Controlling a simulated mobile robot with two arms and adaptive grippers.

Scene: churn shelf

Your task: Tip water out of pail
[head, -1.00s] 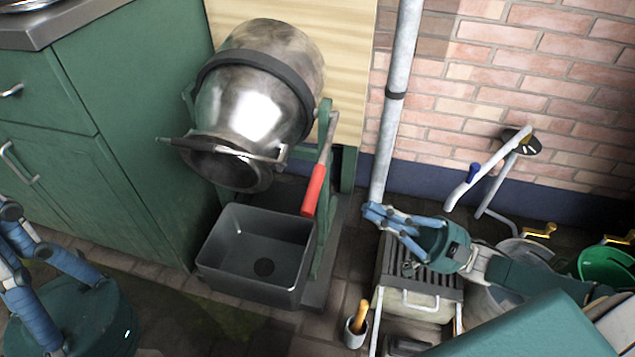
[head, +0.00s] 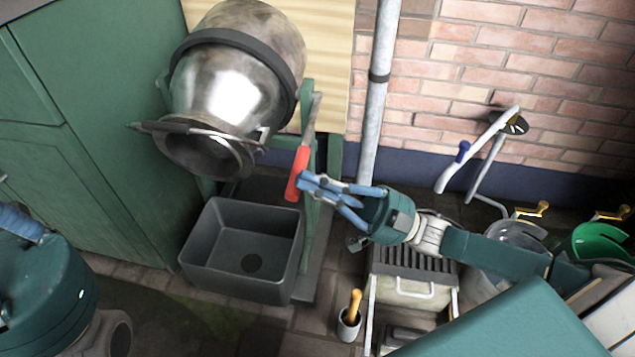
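The pail is a scuffed metal drum (head: 222,85) with a dark band, tilted in a green stand, its open mouth facing down and forward. No water is visible in the dark mouth. A lever with a red grip (head: 298,172) stands at the drum's right side. My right gripper (head: 304,184) has its blue fingertips at the lower part of the red grip. I cannot tell whether they touch it or how far apart they are. My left gripper (head: 18,222) is only partly in view at the left edge, its fingertips cut off.
A dark grey basin (head: 208,262) stands under the drum's mouth. A green cabinet (head: 95,150) is at left. A grey pipe (head: 379,90) runs up the brick wall. A ridged-top box (head: 412,272) and a small cup with a wooden-handled tool (head: 349,322) stand at right.

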